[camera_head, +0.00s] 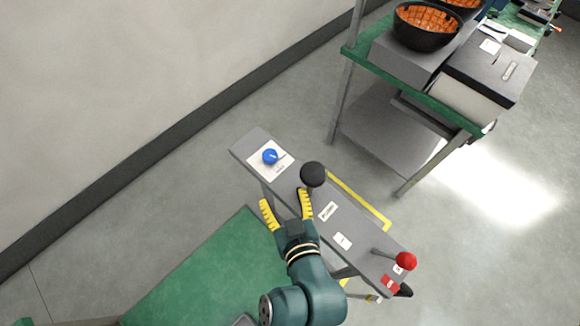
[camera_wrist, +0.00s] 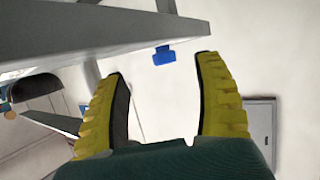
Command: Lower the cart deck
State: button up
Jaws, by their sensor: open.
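A long narrow grey control panel (camera_head: 320,208) stands beside a flat green surface (camera_head: 195,275), which may be the cart deck. The panel carries a blue knob (camera_head: 270,156) on a white plate, a black ball knob (camera_head: 312,174) near its middle and a red ball lever (camera_head: 405,261) at its near right end. My gripper (camera_head: 286,206) is open and empty over the panel's left side, its right finger just below the black ball in the picture; contact cannot be told. In the wrist view the blue knob (camera_wrist: 163,55) shows between the fingertips, beyond the grey panel edge (camera_wrist: 130,42).
A rack (camera_head: 352,52) with green shelves stands at the upper right, holding a dark bowl (camera_head: 425,28) of orange pieces and grey boxes (camera_head: 490,62). A wall runs along the left. Open floor lies between panel and wall.

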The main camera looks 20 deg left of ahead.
aim_at(270, 156)
jog(key=w+a, duration=0.2)
jog(key=w, duration=0.1)
jog(key=w+a, duration=0.2)
jog(key=w, duration=0.2)
jog(key=w+a+b, duration=0.1)
jog(key=w+a, duration=0.2)
jog(key=shift+w+f, duration=0.4)
jog(key=c, duration=1.2)
